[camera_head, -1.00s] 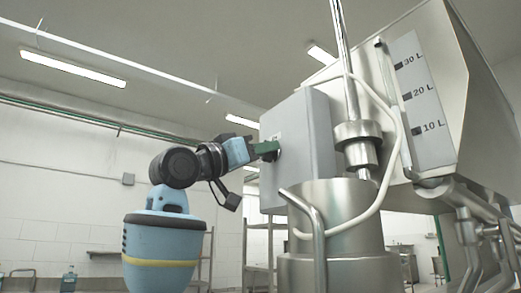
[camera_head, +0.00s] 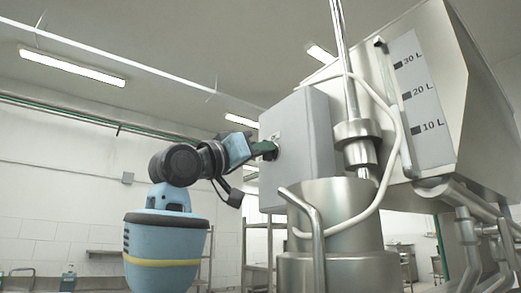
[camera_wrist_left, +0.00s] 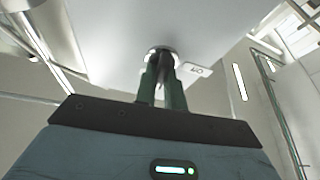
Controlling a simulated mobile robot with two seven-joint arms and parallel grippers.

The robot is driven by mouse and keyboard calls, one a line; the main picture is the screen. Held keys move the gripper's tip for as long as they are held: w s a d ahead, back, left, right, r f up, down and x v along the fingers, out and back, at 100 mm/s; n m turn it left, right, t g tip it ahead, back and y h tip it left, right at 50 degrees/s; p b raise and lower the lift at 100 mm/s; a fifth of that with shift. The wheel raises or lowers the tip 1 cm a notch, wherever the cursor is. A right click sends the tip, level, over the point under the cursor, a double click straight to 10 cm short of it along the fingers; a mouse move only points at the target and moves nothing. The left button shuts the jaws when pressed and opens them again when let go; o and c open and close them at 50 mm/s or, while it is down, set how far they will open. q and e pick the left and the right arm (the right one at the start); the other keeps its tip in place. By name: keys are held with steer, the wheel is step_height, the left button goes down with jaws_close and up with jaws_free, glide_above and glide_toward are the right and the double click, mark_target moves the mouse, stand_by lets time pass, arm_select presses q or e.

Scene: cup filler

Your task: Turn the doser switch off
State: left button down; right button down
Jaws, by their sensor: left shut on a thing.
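The doser switch (camera_wrist_left: 161,54) is a round knob with a metallic rim on the face of a grey control box (camera_head: 308,140). A small label (camera_wrist_left: 195,70) sits beside it in the left wrist view. My left gripper (camera_head: 273,149) reaches the box from the left with its green fingers. In the left wrist view the fingers (camera_wrist_left: 161,80) are close together on the knob, shut on it. The fingers hide most of the knob, and its exact turn position cannot be told. My right gripper is not in view.
A steel hopper (camera_head: 480,100) with a litre scale stands right of the box. A steel cylinder (camera_head: 335,215) with a bent handle and a pale hose stands in front. A shelf rack (camera_head: 258,240) is behind. Open room lies to the left.

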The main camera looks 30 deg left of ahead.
arm_select(q)
steer(key=shift+d+n+g+y, duration=0.1)
steer(key=shift+n+g+y, duration=0.8)
steer(key=shift+n, duration=2.45)
steer(key=shift+a+n+g+y, duration=0.1)
steer(key=shift+n+y, duration=1.55)
steer(key=shift+n, duration=1.75)
steer(key=shift+d+n+g+y, duration=0.1)
steer(key=shift+n+g+y, duration=0.8)
steer(key=shift+n, duration=2.45)
steer(key=shift+t+y, duration=0.35)
steer(key=shift+t, duration=0.05)
steer(key=c, duration=1.5)
jaws_free()
steer(key=shift+s, duration=0.1)
steer(key=shift+s, duration=3.85)
